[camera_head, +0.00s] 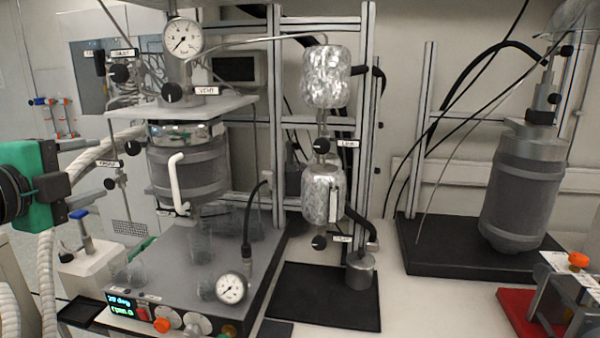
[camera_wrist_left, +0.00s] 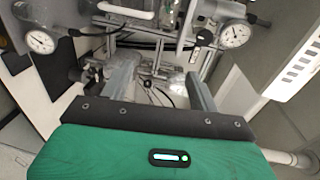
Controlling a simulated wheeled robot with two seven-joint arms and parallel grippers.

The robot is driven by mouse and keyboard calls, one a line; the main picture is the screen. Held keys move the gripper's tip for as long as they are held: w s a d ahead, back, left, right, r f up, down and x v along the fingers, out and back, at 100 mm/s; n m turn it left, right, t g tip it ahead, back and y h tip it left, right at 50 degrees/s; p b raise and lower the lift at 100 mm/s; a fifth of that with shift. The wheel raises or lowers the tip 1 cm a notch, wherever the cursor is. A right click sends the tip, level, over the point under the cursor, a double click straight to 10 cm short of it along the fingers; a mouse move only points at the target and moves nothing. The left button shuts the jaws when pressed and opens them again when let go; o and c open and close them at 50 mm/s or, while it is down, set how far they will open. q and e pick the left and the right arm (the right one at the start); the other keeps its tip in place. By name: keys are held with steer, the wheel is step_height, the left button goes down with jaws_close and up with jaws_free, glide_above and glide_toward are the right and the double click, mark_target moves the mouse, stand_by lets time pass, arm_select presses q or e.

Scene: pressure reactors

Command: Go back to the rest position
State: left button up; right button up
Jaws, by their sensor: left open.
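My left gripper (camera_head: 86,170) is at the left edge of the head view, with its green body and two grey fingers pointing right. It is in front of and left of the reactor vessel (camera_head: 188,170), apart from it. In the left wrist view the two fingers of the left gripper (camera_wrist_left: 160,88) are spread, with nothing held between them. My right gripper is in neither view.
The reactor stands on a grey heater base (camera_head: 190,275) with a display and knobs. A pressure gauge (camera_head: 183,38) tops it. Foil-wrapped cylinders (camera_head: 325,78) hang on a metal frame. A second vessel (camera_head: 522,190) stands right on a black tray (camera_head: 440,262). White hoses run near my gripper.

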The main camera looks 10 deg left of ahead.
arm_select(q)
steer(key=d+f+n+g, duration=0.3)
steer(key=f+n, duration=0.1)
steer(key=f, duration=1.3)
steer(key=d+f+n+g, duration=0.2)
steer(key=d+f+n, duration=0.15)
steer(key=f, duration=1.45)
steer(key=s+d+f+n+g+y, duration=0.1)
steer(key=s+d+f+n+g, duration=0.35)
steer(key=s+f, duration=0.65)
steer(key=s+d+f+n+g+y, duration=0.1)
steer(key=s+d+f+n+g, duration=0.3)
steer(key=s+f, duration=0.6)
step_height(320, 180, down, 31)
steer(key=n, duration=0.1)
steer(key=s+a+f+g, duration=0.1)
steer(key=s+a+f, duration=0.1)
steer(key=s+f, duration=0.7)
steer(key=s+a+f+g, duration=0.1)
steer(key=s+a+f, duration=0.1)
steer(key=s+f, duration=0.8)
steer(key=shift+s+a+f, duration=0.2)
steer(key=shift+s+f, duration=0.1)
